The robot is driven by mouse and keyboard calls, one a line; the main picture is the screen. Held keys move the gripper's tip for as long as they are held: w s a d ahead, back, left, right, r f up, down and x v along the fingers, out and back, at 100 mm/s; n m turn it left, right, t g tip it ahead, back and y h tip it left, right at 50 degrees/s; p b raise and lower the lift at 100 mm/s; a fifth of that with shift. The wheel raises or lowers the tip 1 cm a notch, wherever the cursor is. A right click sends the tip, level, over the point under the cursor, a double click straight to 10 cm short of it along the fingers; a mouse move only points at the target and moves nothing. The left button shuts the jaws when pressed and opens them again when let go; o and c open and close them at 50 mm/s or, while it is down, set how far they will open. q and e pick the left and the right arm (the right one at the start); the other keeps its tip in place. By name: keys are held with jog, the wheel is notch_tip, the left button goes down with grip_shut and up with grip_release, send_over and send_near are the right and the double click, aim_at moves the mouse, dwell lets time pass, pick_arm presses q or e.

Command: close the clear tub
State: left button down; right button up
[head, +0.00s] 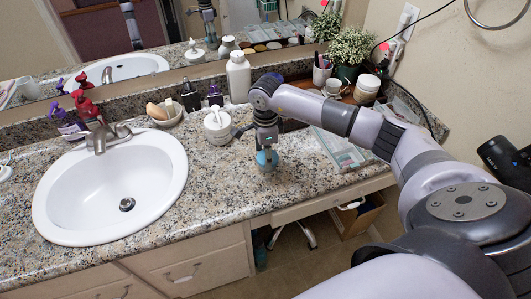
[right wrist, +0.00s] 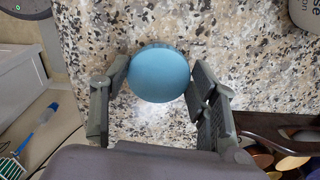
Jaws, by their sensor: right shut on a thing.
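A round blue lid-like top (right wrist: 160,72) sits between the fingers of my right gripper (right wrist: 157,78) in the right wrist view. Both fingers are closed against its sides. In the head view, my right gripper (head: 266,150) points down at the front of the counter, right of the sink, with the blue piece (head: 262,158) at its tips. A small paler part shows just below the blue; I cannot tell if it is a clear tub under the lid. No other thing is clearly the clear tub. My left gripper is not in view.
The sink (head: 112,196) is at the left. A clear organizer (head: 345,153) lies to the right. The counter between sink and gripper is bare.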

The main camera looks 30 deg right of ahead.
jog(key=shift+f, duration=0.2)
dwell(0.5)
jog(key=shift+f+b, duration=0.25)
jog(key=shift+b, duration=0.2)
jog(key=shift+f, duration=0.1)
dwell(0.3)
jog(key=o, duration=0.8)
jog(key=shift+o, duration=0.2)
jog(key=o, duration=0.3)
jog(key=shift+o, duration=0.2)
